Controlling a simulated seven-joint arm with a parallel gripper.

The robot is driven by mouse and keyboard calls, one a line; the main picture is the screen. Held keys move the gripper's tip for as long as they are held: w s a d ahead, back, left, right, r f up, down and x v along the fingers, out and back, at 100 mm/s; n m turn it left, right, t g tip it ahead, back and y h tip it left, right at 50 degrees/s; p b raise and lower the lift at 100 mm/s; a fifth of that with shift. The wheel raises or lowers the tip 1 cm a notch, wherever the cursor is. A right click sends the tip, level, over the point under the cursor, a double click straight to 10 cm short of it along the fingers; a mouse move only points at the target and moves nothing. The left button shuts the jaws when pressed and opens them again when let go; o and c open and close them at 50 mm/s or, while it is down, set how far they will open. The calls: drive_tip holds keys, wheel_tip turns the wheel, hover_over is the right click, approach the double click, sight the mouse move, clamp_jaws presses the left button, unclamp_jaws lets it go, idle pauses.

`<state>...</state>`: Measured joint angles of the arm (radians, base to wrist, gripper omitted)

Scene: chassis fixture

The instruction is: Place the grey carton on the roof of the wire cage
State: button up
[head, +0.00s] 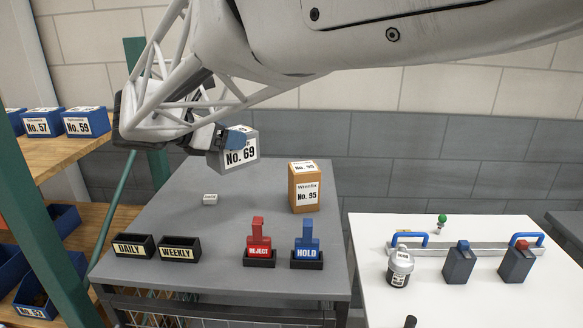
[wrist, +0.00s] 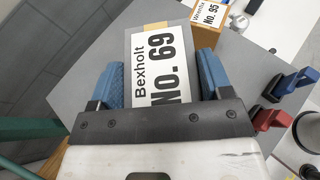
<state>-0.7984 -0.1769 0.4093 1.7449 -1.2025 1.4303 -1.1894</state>
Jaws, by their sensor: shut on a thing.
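The grey carton (head: 240,155), with a white "No. 69" label, is held in my gripper (head: 236,131). In the wrist view the carton (wrist: 161,66) sits between the two blue fingers of my gripper (wrist: 162,72), its label reading "Bexholt No. 69". The flat grey roof (head: 170,222) of the wire cage lies below; wire mesh (head: 190,321) shows under its front edge. The carton appears raised above the roof's back part, apart from it. The far finger is partly hidden in the head view.
A green post (head: 40,180) stands left.

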sight(230, 168)
wheel_tip(230, 168, down, 8)
drive_tip(key=shift+r, duration=0.1)
drive_tip(key=shift+w, duration=0.1)
idle(0.3)
drive_tip(key=w+a+f, duration=0.1)
drive_tip(key=w+a, duration=0.6)
drive_tip(key=w, duration=0.5)
drive_tip(key=shift+w+a+f, duration=0.2)
drive_tip(key=shift+w+a, duration=0.15)
drive_tip(key=shift+w, duration=0.05)
drive_tip(key=shift+w, duration=0.1)
drive_tip(key=shift+w+a+f, duration=0.1)
drive_tip(key=shift+w+f, duration=0.05)
drive_tip(key=shift+f, duration=0.75)
drive_tip(key=shift+w+a+f, duration=0.1)
drive_tip(key=shift+w+f, duration=0.05)
drive_tip(key=shift+f, duration=0.75)
drive_tip(key=shift+f, duration=0.1)
